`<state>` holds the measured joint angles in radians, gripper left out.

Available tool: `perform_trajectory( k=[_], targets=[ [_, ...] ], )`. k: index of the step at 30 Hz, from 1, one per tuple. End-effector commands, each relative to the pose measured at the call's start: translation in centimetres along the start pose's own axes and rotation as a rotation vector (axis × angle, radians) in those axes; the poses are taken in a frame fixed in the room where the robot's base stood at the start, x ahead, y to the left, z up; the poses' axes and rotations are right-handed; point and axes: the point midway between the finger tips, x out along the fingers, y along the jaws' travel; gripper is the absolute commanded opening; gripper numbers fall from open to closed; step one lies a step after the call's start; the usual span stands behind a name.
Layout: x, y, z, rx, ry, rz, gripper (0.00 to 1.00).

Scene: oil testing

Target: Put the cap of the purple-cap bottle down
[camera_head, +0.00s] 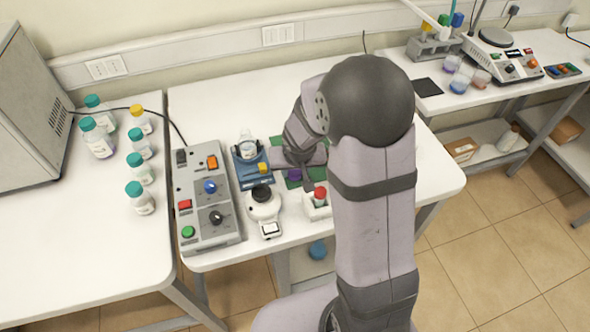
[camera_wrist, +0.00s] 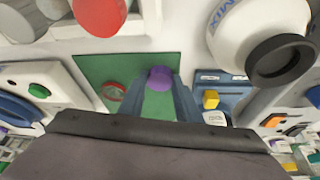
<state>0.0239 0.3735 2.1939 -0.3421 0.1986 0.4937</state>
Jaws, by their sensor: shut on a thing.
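The purple cap (camera_head: 294,174) shows low over the green mat (camera_head: 281,146), just below my gripper (camera_head: 298,168). In the wrist view the purple cap (camera_wrist: 160,77) sits between the ends of my two grey fingers, above the green mat (camera_wrist: 95,65). My gripper (camera_wrist: 163,84) is shut on it. I cannot tell whether the cap touches the mat. My arm hides part of the mat and the table behind it. I cannot make out for sure which vessel the cap belongs to. A clear open-looking vessel (camera_head: 247,147) stands on the blue device left of the mat.
A white round device with a dark top (camera_head: 262,196) and a grey control box (camera_head: 207,205) stand to the left. Several teal-capped bottles (camera_head: 140,198) stand on the left table.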

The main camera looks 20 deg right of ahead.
Motion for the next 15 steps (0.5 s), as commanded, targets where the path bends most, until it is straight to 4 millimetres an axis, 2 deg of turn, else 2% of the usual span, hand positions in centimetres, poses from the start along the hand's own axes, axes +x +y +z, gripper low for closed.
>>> perform_trajectory(
  k=[11, 12, 14, 15],
  targets=[
    [0.37, -0.01, 0.12, 0.001, 0.001, 0.000, 0.10],
    [0.24, -0.01, 0.06, 0.001, 0.001, 0.000, 0.38],
    [0.21, -0.01, 0.05, 0.001, 0.001, 0.000, 0.49],
    [0.21, -0.01, 0.05, 0.001, 0.001, 0.000, 0.49]
  ],
)
